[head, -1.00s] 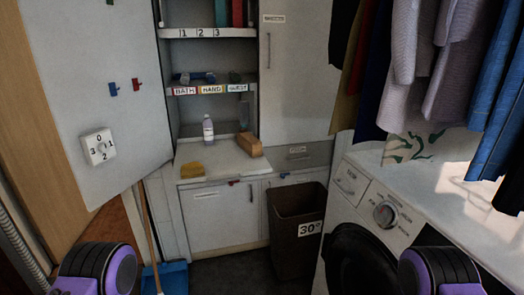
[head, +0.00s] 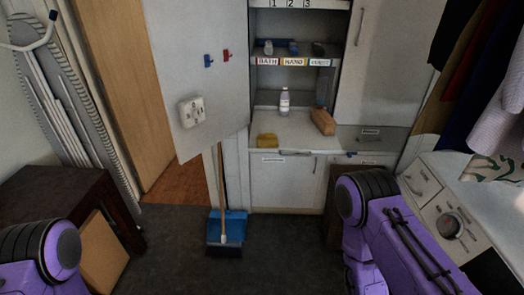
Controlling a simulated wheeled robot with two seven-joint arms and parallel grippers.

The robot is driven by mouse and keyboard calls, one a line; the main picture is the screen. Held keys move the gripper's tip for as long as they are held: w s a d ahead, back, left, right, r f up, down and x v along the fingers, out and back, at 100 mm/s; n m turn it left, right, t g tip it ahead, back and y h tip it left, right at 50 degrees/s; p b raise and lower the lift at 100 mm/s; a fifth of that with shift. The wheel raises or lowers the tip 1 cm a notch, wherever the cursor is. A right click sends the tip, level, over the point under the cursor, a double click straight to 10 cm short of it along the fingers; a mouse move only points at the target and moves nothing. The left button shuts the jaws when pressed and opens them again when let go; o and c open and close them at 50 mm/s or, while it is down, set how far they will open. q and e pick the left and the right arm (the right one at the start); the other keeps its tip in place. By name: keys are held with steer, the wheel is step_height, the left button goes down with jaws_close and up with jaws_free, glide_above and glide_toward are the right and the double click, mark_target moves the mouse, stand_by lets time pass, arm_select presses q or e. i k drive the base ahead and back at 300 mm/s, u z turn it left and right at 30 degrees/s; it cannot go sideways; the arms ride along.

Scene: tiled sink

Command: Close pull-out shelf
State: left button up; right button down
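The pull-out shelf (head: 285,131) is a white board extending forward from the cabinet, above the white lower doors. A white bottle (head: 284,102) stands on it at the back. My purple and black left arm shows at the lower left corner and my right arm at the lower right. Both are well in front of the shelf. Neither gripper shows in this view.
An open cabinet door (head: 200,75) stands left of the shelf. A broom and blue dustpan (head: 234,222) stand below it. A washing machine (head: 440,200) is at right, and a dark brown cabinet (head: 55,205) at left.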

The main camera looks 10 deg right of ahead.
mark_target(296, 132)
steer(key=u, duration=0.45)
steer(key=k, duration=0.8)
steer(key=z, duration=0.95)
steer(key=i, duration=1.65)
